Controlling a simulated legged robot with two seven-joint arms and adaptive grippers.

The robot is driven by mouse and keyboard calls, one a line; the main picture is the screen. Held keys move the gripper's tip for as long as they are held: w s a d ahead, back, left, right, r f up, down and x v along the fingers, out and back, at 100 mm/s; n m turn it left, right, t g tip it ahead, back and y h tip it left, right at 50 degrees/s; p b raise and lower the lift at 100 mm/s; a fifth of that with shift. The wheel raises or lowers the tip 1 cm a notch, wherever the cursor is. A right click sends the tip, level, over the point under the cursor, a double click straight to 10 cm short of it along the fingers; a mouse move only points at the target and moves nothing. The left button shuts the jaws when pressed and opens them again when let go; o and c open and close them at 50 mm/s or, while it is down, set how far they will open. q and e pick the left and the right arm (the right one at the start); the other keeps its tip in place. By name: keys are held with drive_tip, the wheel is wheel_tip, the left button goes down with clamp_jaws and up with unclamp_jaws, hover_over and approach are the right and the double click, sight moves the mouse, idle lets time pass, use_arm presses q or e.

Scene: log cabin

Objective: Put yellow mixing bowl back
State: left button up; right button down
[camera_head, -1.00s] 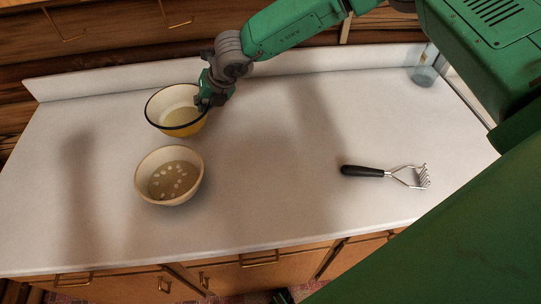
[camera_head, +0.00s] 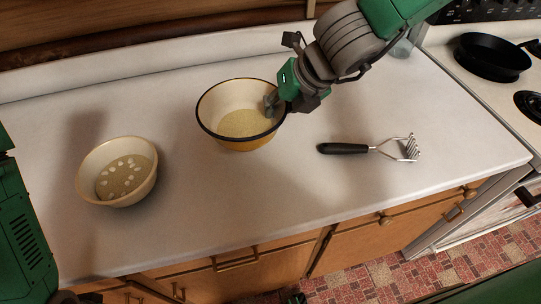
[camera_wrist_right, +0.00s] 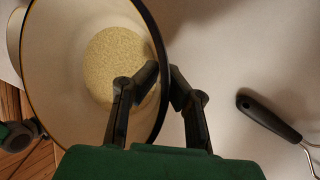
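The yellow mixing bowl (camera_head: 240,144) has a cream inside, a dark rim and a tan, grainy-looking bottom. In the head view it is upright on or just above the white counter, left of the middle. My right gripper (camera_head: 273,103) is at its right rim. In the right wrist view the bowl (camera_wrist_right: 62,60) fills the left side, and the fingers of my right gripper (camera_wrist_right: 163,82) straddle its wall, one inside and one outside, closed on it. I cannot tell whether the bowl is clear of the counter.
A cream bowl with pale spots or holes (camera_head: 118,170) stands to the left. A black-handled masher (camera_head: 344,148) lies to the right. A stove with a black pan (camera_head: 492,57) is beyond the counter's right end. A glass (camera_head: 403,46) stands at the back. The front middle counter is clear.

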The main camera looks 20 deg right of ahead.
drive_tip(key=f, duration=0.1)
drive_tip(key=f+b, duration=0.1)
drive_tip(key=f, duration=0.3)
drive_tip(key=shift+w+a+f, duration=0.1)
drive_tip(key=shift+a+f, duration=0.15)
drive_tip(key=shift+a, duration=0.05)
drive_tip(key=f, duration=0.2)
drive_tip(key=f+b, duration=0.1)
drive_tip(key=shift+d+f, duration=0.1)
drive_tip(key=shift+d, duration=0.15)
drive_tip(key=shift+d+f, duration=0.15)
drive_tip(key=shift+f, duration=0.05)
use_arm(q)
wheel_tip(320, 180, down, 3)
drive_tip(key=shift+r, duration=0.1)
drive_tip(key=shift+a, duration=0.15)
drive_tip(key=shift+a, duration=0.15)
use_arm(e)
drive_tip(key=c, duration=1.7)
unclamp_jaws()
drive_tip(key=shift+a, duration=0.3)
